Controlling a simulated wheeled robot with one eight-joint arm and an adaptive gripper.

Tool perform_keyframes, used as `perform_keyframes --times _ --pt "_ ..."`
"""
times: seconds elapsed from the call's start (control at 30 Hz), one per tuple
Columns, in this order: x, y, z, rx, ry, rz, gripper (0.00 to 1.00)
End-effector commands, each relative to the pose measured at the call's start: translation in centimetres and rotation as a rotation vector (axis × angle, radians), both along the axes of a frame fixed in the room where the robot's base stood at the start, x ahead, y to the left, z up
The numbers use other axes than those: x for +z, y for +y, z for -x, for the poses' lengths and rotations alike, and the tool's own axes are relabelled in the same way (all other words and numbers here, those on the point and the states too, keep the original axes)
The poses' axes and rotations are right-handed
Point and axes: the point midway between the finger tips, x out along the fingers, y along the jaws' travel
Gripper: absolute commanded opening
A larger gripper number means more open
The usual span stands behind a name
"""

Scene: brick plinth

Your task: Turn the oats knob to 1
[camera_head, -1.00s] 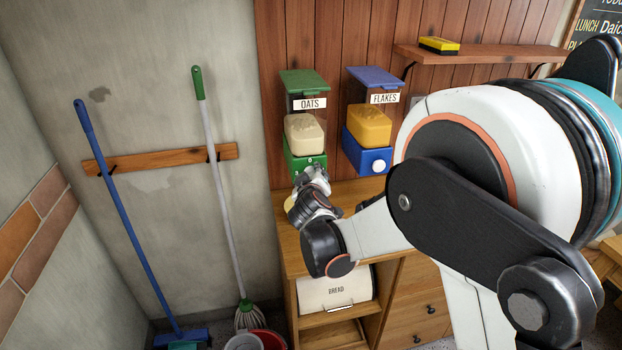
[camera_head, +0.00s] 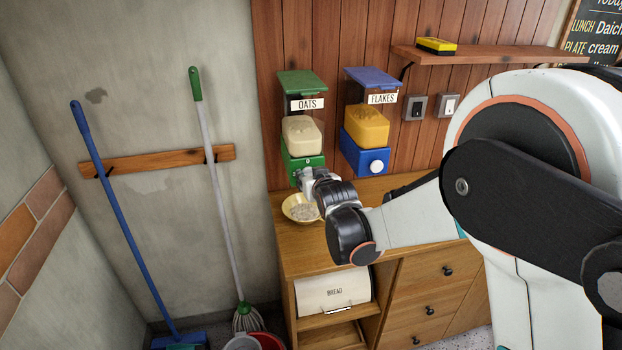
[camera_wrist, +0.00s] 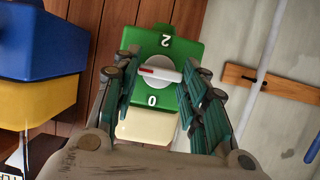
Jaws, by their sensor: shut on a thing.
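The oats dispenser (camera_head: 303,140) has a green lid, a cream hopper and a green base (camera_head: 300,168) on the wood wall. In the wrist view, upside down, its white oats knob (camera_wrist: 160,72) shows between my fingers, on the green face (camera_wrist: 187,42). A 2 stands above the knob and a 0 below. The red mark on the knob's bar points left, about midway between them. No 1 is visible; my left finger covers part of that side. My gripper (camera_wrist: 163,82) is shut on the knob. It also shows in the head view (camera_head: 308,178), hiding the knob.
A yellow bowl (camera_head: 290,208) with pale contents sits on the counter below the oats dispenser. The flakes dispenser (camera_head: 366,145), with its blue base, is to the right. A shelf (camera_head: 490,58), switches, a broom and a mop are farther off.

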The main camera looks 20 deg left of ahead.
Motion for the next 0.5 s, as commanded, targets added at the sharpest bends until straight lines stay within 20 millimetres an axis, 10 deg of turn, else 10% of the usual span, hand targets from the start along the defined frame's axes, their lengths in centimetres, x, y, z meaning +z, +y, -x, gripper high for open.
perform_keyframes --times 0.43,0.47,0.5 --pt "-0.06 -0.01 0.02 0.0 0.006 -0.005 0.16" --pt "-0.06 -0.01 0.02 0.0 0.006 -0.005 0.47" --pt "-0.06 -0.01 0.02 0.0 0.006 -0.005 0.56"
